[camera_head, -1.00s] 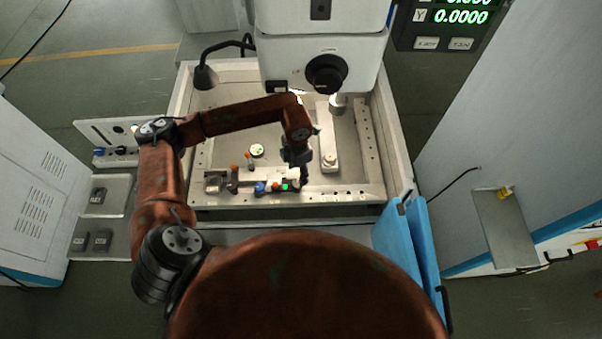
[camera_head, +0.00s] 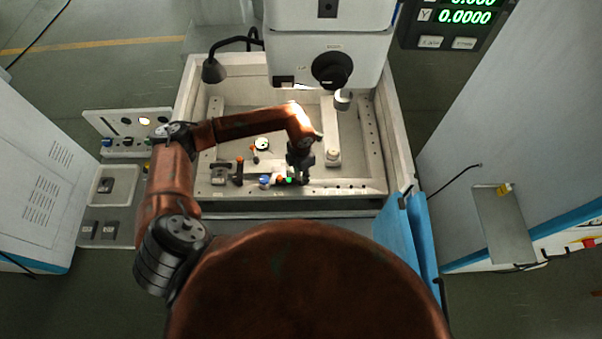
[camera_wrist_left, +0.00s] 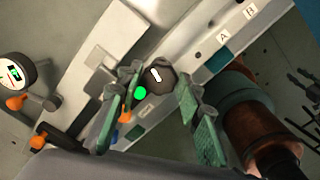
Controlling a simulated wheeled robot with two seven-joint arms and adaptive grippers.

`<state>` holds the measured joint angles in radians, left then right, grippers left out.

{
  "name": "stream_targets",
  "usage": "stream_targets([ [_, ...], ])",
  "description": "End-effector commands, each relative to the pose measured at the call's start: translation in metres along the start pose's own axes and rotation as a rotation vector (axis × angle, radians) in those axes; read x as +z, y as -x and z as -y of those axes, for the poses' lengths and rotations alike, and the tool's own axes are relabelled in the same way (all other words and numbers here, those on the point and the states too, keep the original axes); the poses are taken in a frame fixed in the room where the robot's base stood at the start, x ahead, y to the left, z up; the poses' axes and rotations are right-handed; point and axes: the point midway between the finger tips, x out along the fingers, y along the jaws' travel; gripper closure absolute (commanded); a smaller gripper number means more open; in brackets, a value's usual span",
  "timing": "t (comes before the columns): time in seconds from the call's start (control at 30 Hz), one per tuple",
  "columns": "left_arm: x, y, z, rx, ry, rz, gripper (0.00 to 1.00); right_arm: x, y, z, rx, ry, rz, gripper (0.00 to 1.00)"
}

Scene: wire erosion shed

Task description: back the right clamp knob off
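A dark round knob (camera_wrist_left: 158,77) with a white bar mark sits on a pale clamp bar (camera_wrist_left: 165,108) in the left wrist view. My left gripper (camera_wrist_left: 160,80) is open, with a green-padded finger on each side of the knob. A gap shows beside the knob, and I cannot tell whether either finger touches it. A green dot (camera_wrist_left: 140,93) lies beside the knob, near the left finger. In the head view my left gripper (camera_head: 302,177) is low over the right end of the fixture and hides the knob. My right gripper is not in view.
A dial gauge (camera_wrist_left: 15,73) and orange knobs (camera_wrist_left: 38,141) stand beside the bar. The machine head (camera_head: 330,45) overhangs the tank behind my arm. A lamp (camera_head: 213,70) stands at the back left. Blue doors (camera_head: 400,235) stand at the front right.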

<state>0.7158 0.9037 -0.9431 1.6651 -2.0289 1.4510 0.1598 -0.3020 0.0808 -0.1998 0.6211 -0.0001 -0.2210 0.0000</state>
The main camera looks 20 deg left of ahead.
Motion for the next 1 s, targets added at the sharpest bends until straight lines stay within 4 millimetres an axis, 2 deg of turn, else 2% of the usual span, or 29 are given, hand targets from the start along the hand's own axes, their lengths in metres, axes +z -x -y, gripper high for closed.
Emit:
stream_targets([
  [0.17, 0.000, 0.000, 0.000, 0.000, 0.000, 0.000, 0.80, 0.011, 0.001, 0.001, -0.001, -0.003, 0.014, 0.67],
  [0.37, 0.000, 0.000, 0.000, 0.000, 0.000, 0.000, 0.94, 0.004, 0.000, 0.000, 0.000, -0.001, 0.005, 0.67],
  [0.5, 0.000, 0.000, 0.000, 0.000, 0.004, 0.000, 0.94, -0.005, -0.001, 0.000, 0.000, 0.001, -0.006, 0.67],
  [0.67, 0.000, -0.001, 0.000, 0.001, 0.036, 0.000, 0.94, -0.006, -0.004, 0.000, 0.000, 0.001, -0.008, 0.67],
  [1.0, 0.000, -0.003, -0.001, 0.002, 0.251, 0.002, 0.94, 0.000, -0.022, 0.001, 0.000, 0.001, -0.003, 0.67],
])
